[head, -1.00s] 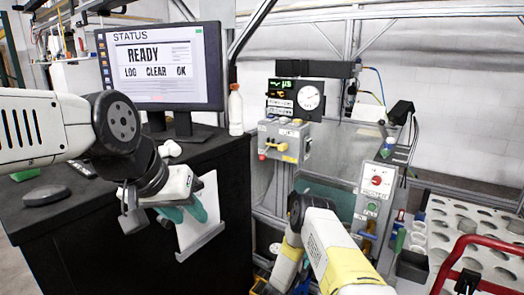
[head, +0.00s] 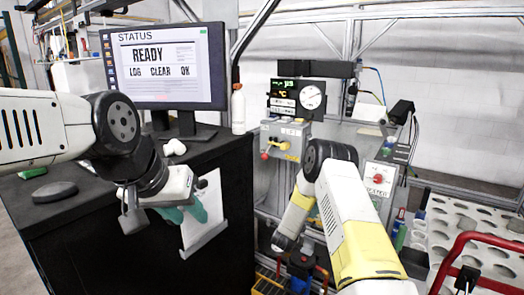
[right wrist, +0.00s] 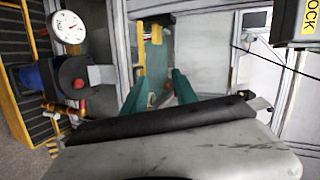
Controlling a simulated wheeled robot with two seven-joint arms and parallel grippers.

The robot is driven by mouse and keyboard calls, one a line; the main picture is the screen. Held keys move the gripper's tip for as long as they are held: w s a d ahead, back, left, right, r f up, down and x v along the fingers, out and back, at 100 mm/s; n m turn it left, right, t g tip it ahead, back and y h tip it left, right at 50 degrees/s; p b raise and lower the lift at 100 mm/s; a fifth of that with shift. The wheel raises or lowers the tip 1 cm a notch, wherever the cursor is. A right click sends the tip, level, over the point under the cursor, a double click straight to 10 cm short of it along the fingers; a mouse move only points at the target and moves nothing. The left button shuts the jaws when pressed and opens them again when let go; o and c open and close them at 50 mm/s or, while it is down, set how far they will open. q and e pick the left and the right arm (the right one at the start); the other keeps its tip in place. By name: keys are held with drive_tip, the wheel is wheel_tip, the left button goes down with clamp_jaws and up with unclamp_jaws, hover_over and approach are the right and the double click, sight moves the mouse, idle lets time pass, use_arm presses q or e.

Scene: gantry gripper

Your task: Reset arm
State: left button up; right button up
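My left gripper (head: 185,213) is at the left of the head view, in front of a white panel on the black cabinet's side. Its two teal fingers look apart, with nothing seen between them. My right arm (head: 345,215) is at lower centre, its elbow raised and its forearm angled down to the left. The right gripper is not clear in the head view. In the right wrist view, the right gripper (right wrist: 157,92) has its teal fingers spread, with no object held between them.
The monitor (head: 165,62) stands on the black cabinet (head: 120,235) and reads READY. A grey control box (head: 285,138) stands beyond the right arm. A white perforated rack (head: 480,220) and a red tubular frame (head: 470,240) are at the right. A round gauge (right wrist: 68,27) shows in the wrist view.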

drive_tip(key=s+a+r+n+y, duration=0.1)
drive_tip(key=a+r+n+y, duration=0.15)
drive_tip(key=r, duration=0.65)
drive_tip(key=a+r+n+y, duration=0.1)
drive_tip(key=r+n+y, duration=0.15)
drive_tip(key=r, duration=0.65)
drive_tip(key=s+a+r+n+g+y, duration=0.15)
drive_tip(key=s+r+n, duration=0.45)
drive_tip(key=s+r, duration=0.6)
drive_tip(key=s+d+r+n+g, duration=0.1)
drive_tip(key=s+r+n, duration=0.1)
drive_tip(key=s, duration=0.9)
drive_tip(key=s+d+r+n+g, duration=0.1)
drive_tip(key=s+n, duration=0.4)
drive_tip(key=s, duration=0.6)
drive_tip(key=s+d+r+n+g, duration=0.2)
drive_tip(key=s+n+g, duration=0.1)
drive_tip(key=s, duration=0.8)
drive_tip(key=shift+r, duration=0.3)
drive_tip(key=shift+w+y, duration=0.1)
drive_tip(key=shift+y, duration=0.15)
